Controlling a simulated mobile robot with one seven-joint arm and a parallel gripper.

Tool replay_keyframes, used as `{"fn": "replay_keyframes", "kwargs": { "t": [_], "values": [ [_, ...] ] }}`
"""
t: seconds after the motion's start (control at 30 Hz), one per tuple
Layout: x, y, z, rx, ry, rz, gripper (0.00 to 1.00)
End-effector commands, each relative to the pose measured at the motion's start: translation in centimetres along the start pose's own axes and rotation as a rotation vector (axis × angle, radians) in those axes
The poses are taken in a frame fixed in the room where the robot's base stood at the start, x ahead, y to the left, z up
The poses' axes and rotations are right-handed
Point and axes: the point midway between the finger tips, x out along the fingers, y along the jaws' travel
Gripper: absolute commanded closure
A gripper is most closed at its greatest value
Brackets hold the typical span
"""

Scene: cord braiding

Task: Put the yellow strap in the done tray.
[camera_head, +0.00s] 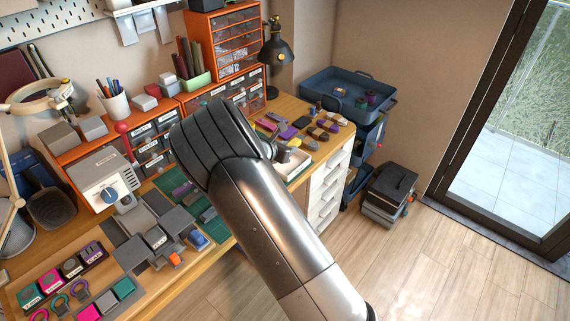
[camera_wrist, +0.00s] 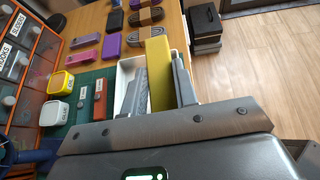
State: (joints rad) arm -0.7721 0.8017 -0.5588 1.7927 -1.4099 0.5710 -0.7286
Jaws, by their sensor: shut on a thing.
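The yellow strap (camera_wrist: 158,72) shows in the wrist view as a long, flat-sided yellow piece. It stands between the two fingers of my gripper (camera_wrist: 160,88), which is shut on it. A white tray (camera_wrist: 124,72) lies under and to the left of the strap in the wrist view. Whether the strap touches the tray floor I cannot tell. In the head view the white tray (camera_head: 300,168) sits near the bench's right part, partly hidden behind my arm.
Several coloured straps and rolls (camera_head: 300,128) lie on the bench beyond the tray. Small yellow-and-white tubs (camera_wrist: 54,112) stand left of it on a green mat (camera_wrist: 85,87). Orange drawer units (camera_head: 224,45) line the wall. A blue tray cart (camera_head: 345,84) stands past the bench end.

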Motion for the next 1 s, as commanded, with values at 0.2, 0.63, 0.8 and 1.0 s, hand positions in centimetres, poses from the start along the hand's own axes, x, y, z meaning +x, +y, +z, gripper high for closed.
{"fn": "replay_keyframes", "kwargs": {
  "t": [0.2, 0.63, 0.8, 1.0],
  "values": [
    [6.3, -4.3, 2.1, 0.018, 0.004, -0.056, 0.99],
    [8.3, -0.7, -1.0, 0.021, 0.008, -0.069, 0.99],
    [8.5, 2.9, -3.5, 0.022, 0.008, -0.07, 0.99],
    [8.5, 5.1, -5.0, 0.023, 0.008, -0.07, 0.99]
  ]
}}
